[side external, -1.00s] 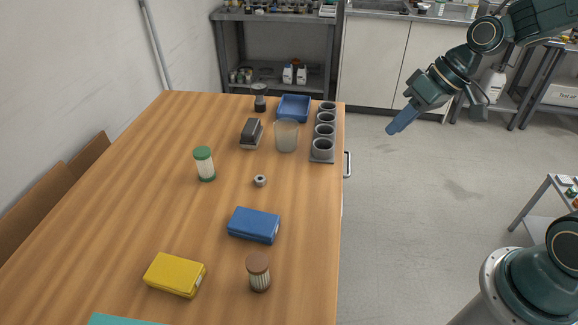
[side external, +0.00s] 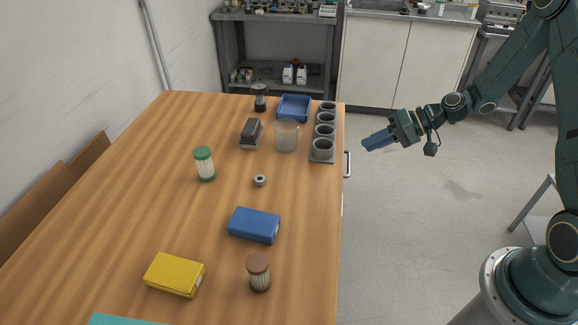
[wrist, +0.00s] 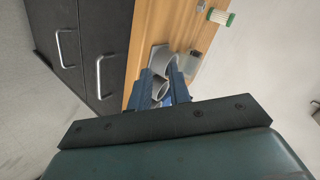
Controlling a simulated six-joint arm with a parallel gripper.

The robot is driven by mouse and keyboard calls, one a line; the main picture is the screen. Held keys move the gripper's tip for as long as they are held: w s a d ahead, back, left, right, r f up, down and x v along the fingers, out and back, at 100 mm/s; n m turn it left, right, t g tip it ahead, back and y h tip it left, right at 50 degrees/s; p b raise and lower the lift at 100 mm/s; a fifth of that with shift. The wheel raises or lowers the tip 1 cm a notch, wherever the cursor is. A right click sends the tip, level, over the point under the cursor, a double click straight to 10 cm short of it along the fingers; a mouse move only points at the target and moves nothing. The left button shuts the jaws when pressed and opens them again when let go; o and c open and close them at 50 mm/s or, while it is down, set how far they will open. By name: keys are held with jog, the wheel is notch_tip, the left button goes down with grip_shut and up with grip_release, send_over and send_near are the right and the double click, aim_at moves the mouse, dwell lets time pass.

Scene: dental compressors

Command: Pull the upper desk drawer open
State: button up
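The desk's upper drawer (wrist: 105,35) is dark and shut, right under the wooden top, with a pale bar handle (wrist: 99,76). In the side view this handle (side external: 348,164) sticks out from the desk's right edge; the drawer front is hidden there. My gripper (side external: 366,145) is in the air to the right of the handle and apart from it. In the wrist view my gripper (wrist: 163,78) shows its two blue fingers with a gap between them and nothing held. The handle lies left of the fingers in that view.
A lower drawer handle (wrist: 62,48) sits beside the upper one in the wrist view. A grey holder with several round cups (side external: 323,158) stands at the desk edge near my gripper. The floor right of the desk (side external: 400,220) is clear.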

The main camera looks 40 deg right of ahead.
jog(key=d+f+m+t, duration=0.3)
jog(key=d+f+m, duration=0.15)
jog(key=f, duration=0.25)
jog(key=m+t+h, duration=0.2)
jog(key=m+t, duration=0.2)
jog(key=m, duration=0.1)
send_near(349, 161)
jog(key=s+d, duration=0.1)
jog(key=s, duration=0.3)
jog(key=shift+w, duration=0.1)
jog(key=shift+w, duration=0.15)
jog(key=shift+x, duration=6.8)
jog(key=shift+d, duration=0.1)
grip_shut()
